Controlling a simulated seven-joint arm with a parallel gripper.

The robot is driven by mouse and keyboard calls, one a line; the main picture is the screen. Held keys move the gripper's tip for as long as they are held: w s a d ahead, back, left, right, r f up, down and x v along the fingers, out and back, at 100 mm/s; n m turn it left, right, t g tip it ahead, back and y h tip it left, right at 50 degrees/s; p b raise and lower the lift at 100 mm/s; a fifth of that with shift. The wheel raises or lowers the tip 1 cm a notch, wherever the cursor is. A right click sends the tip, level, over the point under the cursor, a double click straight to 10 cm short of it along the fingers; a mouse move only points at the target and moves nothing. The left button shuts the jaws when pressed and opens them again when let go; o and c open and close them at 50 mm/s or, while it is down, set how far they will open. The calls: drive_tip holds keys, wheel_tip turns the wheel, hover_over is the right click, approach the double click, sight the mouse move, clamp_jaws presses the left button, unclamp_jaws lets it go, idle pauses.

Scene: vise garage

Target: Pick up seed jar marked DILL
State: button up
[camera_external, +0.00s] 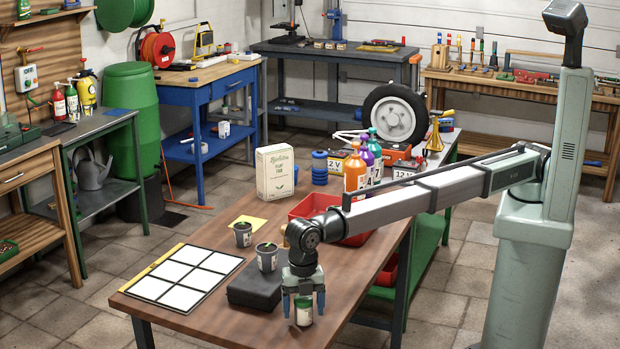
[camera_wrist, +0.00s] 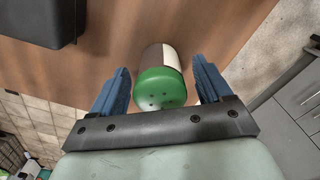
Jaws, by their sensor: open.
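A small jar with a green lid and a pale label (camera_external: 304,312) stands on the wooden table near its front edge. In the wrist view its green lid (camera_wrist: 160,88) shows from above, with small dark holes in it. The label's writing cannot be read, so I cannot tell whether it says DILL. My gripper (camera_external: 304,297) points down over the jar. In the wrist view my gripper (camera_wrist: 160,90) is open, with one blue finger on each side of the jar and a visible gap to each.
A black case (camera_external: 254,290) lies just left of my gripper, with a potted seedling (camera_external: 267,260) by it. A white grid board (camera_external: 183,273) lies further left. A red tray (camera_external: 314,207) and a seed box (camera_external: 275,172) stand behind. The wooden table (camera_external: 200,318) is bare at front left.

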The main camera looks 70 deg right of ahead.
drive_tip(key=shift+f, duration=0.15)
drive_tip(key=c, duration=1.1)
